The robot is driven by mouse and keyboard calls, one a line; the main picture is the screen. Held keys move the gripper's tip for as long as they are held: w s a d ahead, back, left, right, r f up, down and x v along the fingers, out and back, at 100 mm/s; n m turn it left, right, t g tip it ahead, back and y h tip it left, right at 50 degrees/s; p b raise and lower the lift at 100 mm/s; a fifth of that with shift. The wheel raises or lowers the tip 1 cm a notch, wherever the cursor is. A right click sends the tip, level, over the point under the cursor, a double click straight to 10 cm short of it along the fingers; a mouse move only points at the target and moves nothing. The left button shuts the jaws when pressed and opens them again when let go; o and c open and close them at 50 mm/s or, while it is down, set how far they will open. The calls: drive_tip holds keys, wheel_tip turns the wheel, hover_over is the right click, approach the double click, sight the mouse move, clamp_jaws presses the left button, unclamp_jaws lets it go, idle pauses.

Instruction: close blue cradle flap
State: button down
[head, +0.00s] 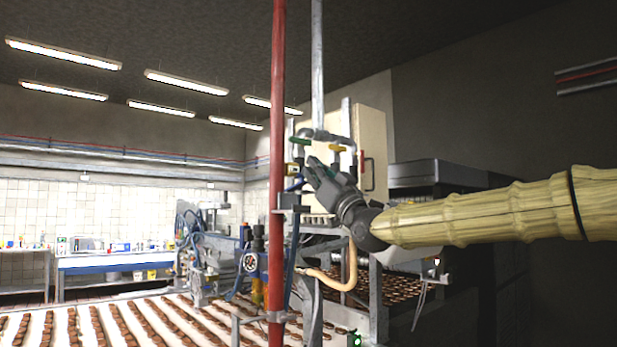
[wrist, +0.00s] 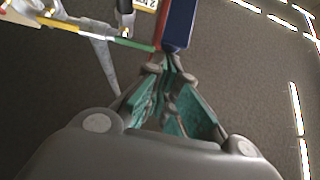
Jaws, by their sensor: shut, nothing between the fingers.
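My gripper (head: 312,165) is raised at the pipe stand in the head view, with its dark fingers pointing up and left. In the wrist view its teal-padded fingers (wrist: 172,68) come together at the tips, with nothing held. A blue part with a red side (wrist: 180,25) stands just beyond the fingertips; it looks like the blue flap, but I cannot be sure. Whether the tips touch it is unclear. In the head view a small blue part (head: 294,184) shows left of my gripper, partly hidden behind the red pole and the fingers.
A red vertical pole (head: 277,120) stands close on the left. Pipes with a green handle (head: 300,142) and a yellow handle (head: 338,149) are near the gripper. A cream cabinet (head: 372,135) stands behind. A conveyor with rows of biscuits (head: 130,325) lies below.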

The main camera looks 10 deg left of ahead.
drive_tip(key=shift+s+d+f+b, duration=0.1)
drive_tip(key=shift+f+b, duration=0.25)
drive_tip(key=shift+b, duration=0.15)
drive_tip(key=shift+s+d+f+b, duration=0.1)
drive_tip(key=shift+f+b, duration=0.25)
drive_tip(key=shift+b, duration=0.15)
